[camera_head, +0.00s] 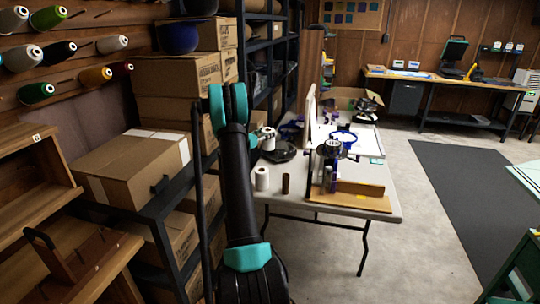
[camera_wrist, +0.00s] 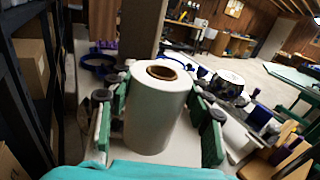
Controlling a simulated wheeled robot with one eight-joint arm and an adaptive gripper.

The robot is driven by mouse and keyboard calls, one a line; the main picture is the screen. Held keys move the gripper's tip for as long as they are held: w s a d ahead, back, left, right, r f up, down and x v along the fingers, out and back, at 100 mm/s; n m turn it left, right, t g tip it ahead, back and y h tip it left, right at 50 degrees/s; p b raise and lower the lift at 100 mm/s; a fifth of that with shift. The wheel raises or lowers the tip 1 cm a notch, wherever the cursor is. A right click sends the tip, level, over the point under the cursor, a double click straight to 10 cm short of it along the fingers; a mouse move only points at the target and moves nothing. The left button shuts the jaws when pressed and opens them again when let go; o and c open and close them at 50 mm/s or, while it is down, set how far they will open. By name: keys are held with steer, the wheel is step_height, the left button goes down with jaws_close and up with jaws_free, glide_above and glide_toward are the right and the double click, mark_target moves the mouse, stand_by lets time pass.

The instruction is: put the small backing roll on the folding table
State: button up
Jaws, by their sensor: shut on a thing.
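In the wrist view a white roll with a brown cardboard core, the backing roll (camera_wrist: 156,112), stands upright between the green finger pads of my gripper (camera_wrist: 162,130), which is shut on it. The folding table (camera_head: 385,214) is a pale-topped table in the middle of the head view. There, my dark arm hides part of its left end, and my gripper is mostly hidden behind the arm. Whether the held roll touches the tabletop cannot be told. A small white roll (camera_head: 262,178) shows on the table's near left corner, beside a dark brown cylinder (camera_head: 286,183).
A shelf rack with cardboard boxes (camera_head: 137,167) stands close on the left. Open floor and a dark mat (camera_head: 465,190) lie to the right. A workbench (camera_head: 440,79) stands at the back.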

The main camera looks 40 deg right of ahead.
step_height(320, 180, down, 13)
steer(key=shift+f, duration=0.15)
stand_by(0.4)
steer(key=shift+f, duration=0.15)
steer(key=o, duration=1.1)
steer(key=shift+c, duration=0.2)
steer(key=a, duration=0.4)
steer(key=s+a, duration=0.1)
steer(key=a, duration=0.3)
steer(key=s+a, duration=0.1)
steer(key=a, duration=0.2)
steer(key=shift+a+r, duration=0.2)
steer(key=shift+a, duration=0.2)
